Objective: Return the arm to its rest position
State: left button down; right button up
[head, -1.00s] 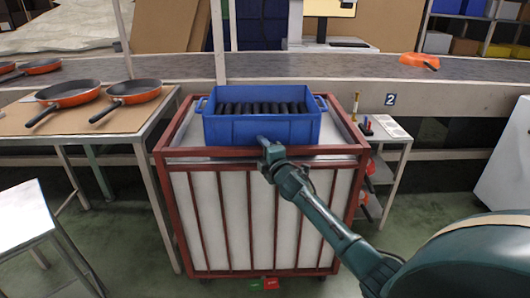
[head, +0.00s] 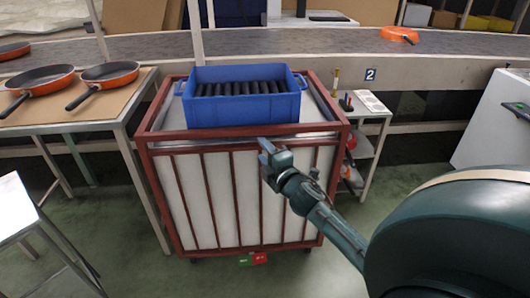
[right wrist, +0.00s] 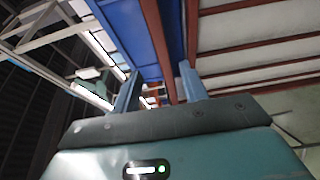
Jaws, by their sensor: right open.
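My right gripper (head: 268,160) is in front of the red-framed cart (head: 236,195), just below its top rim. In the right wrist view its two fingers (right wrist: 158,88) stand apart with nothing between them. My left gripper is in neither view.
A table at the left holds orange pans (head: 108,75) on cardboard. A conveyor (head: 260,42) runs behind, carrying an orange pan (head: 399,35) at the right. A small shelf (head: 365,105) stands right of the cart. The floor in front is clear.

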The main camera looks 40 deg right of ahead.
dwell(0.4)
jog(key=s+a+f+m+g+y, duration=0.2)
jog(key=s+a+f+m+y, duration=0.3)
jog(key=s+a, duration=0.85)
jog(key=s+a+m+g+y, duration=0.2)
jog(key=s+a+m, duration=0.6)
jog(key=s+a, duration=0.25)
pick_arm(q)
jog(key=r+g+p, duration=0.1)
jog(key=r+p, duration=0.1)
jog(key=p, duration=0.4)
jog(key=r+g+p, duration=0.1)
jog(key=p, duration=0.6)
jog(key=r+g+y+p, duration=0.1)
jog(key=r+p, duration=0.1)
jog(key=p, duration=0.4)
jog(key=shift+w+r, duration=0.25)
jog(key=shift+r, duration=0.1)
pick_arm(e)
notch_tip(320, 180, up, 7)
jog(key=g, duration=0.3)
jog(key=shift+w+a+h, duration=0.15)
jog(key=shift+a+h, duration=0.25)
pick_arm(q)
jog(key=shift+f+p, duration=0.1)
jog(key=shift+p, duration=0.2)
pick_arm(e)
jog(key=shift+f, duration=0.2)
